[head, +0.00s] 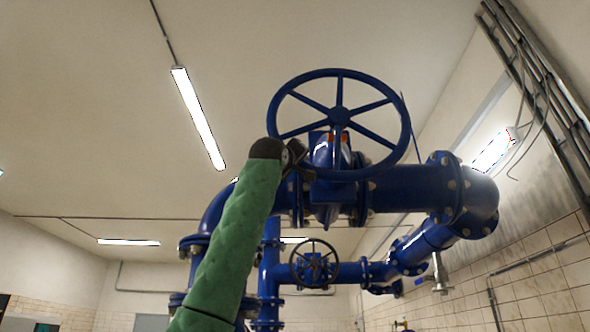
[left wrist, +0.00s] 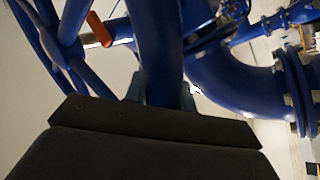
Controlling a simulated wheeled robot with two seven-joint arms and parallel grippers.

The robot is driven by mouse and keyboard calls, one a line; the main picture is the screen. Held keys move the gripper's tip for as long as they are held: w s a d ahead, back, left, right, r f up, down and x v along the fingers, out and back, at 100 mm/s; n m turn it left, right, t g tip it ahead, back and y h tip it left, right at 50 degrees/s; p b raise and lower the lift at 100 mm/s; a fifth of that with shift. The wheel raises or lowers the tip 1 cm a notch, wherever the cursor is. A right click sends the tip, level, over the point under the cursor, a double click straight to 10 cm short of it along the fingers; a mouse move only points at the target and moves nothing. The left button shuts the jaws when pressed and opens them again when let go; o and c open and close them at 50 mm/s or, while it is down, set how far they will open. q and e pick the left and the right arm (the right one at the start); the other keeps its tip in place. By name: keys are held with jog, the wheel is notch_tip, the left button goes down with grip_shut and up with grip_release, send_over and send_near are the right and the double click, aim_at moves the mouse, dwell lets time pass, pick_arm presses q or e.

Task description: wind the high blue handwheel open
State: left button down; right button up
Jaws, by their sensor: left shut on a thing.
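The high blue handwheel (head: 340,114), a large spoked wheel, sits on top of the blue valve in the upper middle of the head view. My left gripper (head: 298,155) is at the lower left of its rim, at the end of my green-sleeved arm. It is shut on the rim. In the left wrist view the thick blue rim (left wrist: 155,45) runs down into the dark gripper (left wrist: 158,105), with the spokes at the upper left. The fingertips are mostly hidden. My right gripper is not in view.
Thick blue flanged pipe (head: 410,190) runs right from the valve below the wheel. A smaller handwheel (head: 314,263) is lower down. Grey conduits (head: 540,75) line the right wall. The space above and left of the wheel is clear.

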pick_arm(q)
jog(key=shift+d+f+n+y+b, duration=0.3)
jog(key=shift+d+f+n+y, duration=0.15)
jog(key=shift+f+n, duration=0.1)
jog(key=shift+d+f, duration=0.1)
jog(key=shift+d+f+n+t+y+b, duration=0.3)
jog(key=shift+d+n+t+b, duration=0.1)
jog(key=shift+n+t+b, duration=0.15)
jog(key=shift+d+f+n, duration=0.1)
jog(key=shift+n, duration=0.2)
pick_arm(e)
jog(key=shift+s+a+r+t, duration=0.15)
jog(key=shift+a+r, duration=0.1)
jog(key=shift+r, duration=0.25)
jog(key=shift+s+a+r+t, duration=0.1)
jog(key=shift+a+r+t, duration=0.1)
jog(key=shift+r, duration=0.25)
